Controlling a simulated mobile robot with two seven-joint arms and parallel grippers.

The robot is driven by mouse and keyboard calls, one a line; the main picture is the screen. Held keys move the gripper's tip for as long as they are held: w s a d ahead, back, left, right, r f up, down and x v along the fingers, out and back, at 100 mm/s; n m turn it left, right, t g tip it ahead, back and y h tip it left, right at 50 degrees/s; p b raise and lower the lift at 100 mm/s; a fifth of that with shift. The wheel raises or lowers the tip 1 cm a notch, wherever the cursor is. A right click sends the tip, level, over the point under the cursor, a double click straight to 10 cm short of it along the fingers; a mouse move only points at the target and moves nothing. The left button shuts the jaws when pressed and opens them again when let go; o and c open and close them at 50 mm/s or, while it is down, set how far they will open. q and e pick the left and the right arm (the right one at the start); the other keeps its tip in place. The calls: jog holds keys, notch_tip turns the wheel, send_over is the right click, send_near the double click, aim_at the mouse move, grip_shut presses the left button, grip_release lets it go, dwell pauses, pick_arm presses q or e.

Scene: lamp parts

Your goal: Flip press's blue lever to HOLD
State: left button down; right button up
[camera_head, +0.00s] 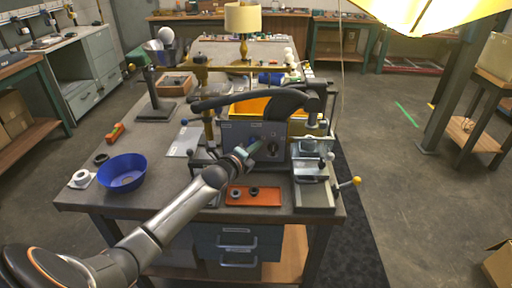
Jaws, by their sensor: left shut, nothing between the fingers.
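The press (236,132) stands near the table's front middle, with a grey front panel, a dark round knob and a long black curved handle (272,104) above. My left arm reaches in from the lower left. My left gripper (255,148) is shut and empty at the panel's lower middle, so close in the picture that I cannot tell whether it touches. A blue lever does not show clearly; the gripper covers part of the panel. A small blue knob (184,122) shows left of the press. My right gripper is not in view.
A blue bowl (122,173) stands at the table's left front. An orange tray (254,196) with dark rings lies below the panel. A vise-like fixture (313,170) with a yellow-knobbed handle stands at right. A lamp (243,20) stands behind. Bare tabletop (150,140) shows at left.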

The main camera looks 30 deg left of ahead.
pick_arm(q)
jog(key=shift+s+a+r+n+t, duration=0.25)
jog(key=shift+a+n+t, duration=0.1)
jog(key=shift+n, duration=0.25)
jog(key=shift+h+b, duration=0.3)
jog(key=shift+s+a+r+n+t+b, duration=0.25)
jog(key=shift+a+n+t+b, duration=0.15)
jog(key=shift+n, duration=0.4)
jog(key=a+n+t+b, duration=0.1)
jog(key=n, duration=0.1)
jog(key=s+a+n+t+b, duration=0.1)
jog(key=n, duration=0.1)
jog(key=shift+s+a+r+b, duration=0.1)
jog(key=shift+s+b, duration=0.1)
jog(key=shift+b, duration=0.1)
jog(key=shift+s+a+n+t+y+b, duration=0.2)
jog(key=shift+a+n+t+y+b, duration=0.25)
jog(key=shift+n, duration=0.35)
jog(key=shift+s+a+n+y, duration=0.1)
jog(key=shift+n+y, duration=0.15)
jog(key=shift+n, duration=0.15)
jog(key=shift+s+a+n+t+b, duration=0.2)
jog(key=shift+a+n+t+b, duration=0.1)
jog(key=shift+n+b, duration=0.35)
jog(key=shift+n+y, duration=0.25)
jog(key=shift+y, duration=0.15)
jog(key=shift+a, duration=0.1)
